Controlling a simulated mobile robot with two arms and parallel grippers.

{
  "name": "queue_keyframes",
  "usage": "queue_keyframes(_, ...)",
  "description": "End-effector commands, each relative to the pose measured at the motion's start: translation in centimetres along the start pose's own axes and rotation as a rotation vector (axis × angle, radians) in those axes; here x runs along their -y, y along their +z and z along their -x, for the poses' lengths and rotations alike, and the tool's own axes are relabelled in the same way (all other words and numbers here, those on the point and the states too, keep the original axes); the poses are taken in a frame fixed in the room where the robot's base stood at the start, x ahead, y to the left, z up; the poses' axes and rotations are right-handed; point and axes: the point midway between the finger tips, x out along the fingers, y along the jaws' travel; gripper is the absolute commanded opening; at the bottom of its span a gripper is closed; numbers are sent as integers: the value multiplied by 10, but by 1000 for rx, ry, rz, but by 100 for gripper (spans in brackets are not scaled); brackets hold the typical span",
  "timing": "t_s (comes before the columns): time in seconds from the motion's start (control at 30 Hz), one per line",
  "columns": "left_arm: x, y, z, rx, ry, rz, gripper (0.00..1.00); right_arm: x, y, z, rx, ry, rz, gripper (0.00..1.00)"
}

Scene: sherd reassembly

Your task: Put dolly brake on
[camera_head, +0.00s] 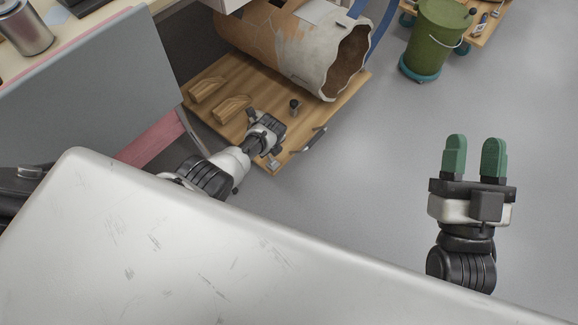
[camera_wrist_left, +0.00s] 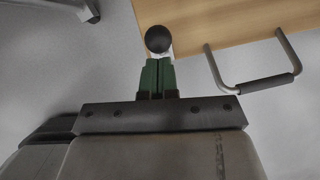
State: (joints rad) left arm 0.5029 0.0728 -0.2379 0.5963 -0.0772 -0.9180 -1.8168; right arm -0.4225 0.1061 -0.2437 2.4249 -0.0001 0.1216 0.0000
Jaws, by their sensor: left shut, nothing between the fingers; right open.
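The dolly (camera_head: 340,98) is a wooden platform at the top middle of the head view, bearing a large cracked clay vessel (camera_head: 290,45). My left gripper (camera_head: 266,132) is over its near edge, its fingertips hidden in the head view. In the left wrist view its green fingers (camera_wrist_left: 158,66) are shut and empty. A black ball knob (camera_wrist_left: 158,39) on a pale mount shows just beyond the fingertips, at the board's edge; whether they touch, I cannot tell. My right gripper (camera_head: 474,145) is open and empty over the floor at the right.
A U-shaped handle (camera_head: 313,139) with a black grip sticks out from the dolly's edge, right of the knob in the left wrist view (camera_wrist_left: 250,84). Wooden wedge blocks (camera_head: 230,108) lie on the dolly. A green bucket (camera_head: 437,35) stands at the back right. Grey floor (camera_head: 375,170) is clear between.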

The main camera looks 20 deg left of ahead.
Motion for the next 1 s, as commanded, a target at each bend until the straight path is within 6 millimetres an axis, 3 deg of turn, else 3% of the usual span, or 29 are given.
queue_keyframes(0.37,-1,11,-5,5,0,-2,0,0,2,0,17,1,1,45)
queue_keyframes(1.0,-2,11,-3,6,0,-2,0,-1,6,0,56,3,3,45)
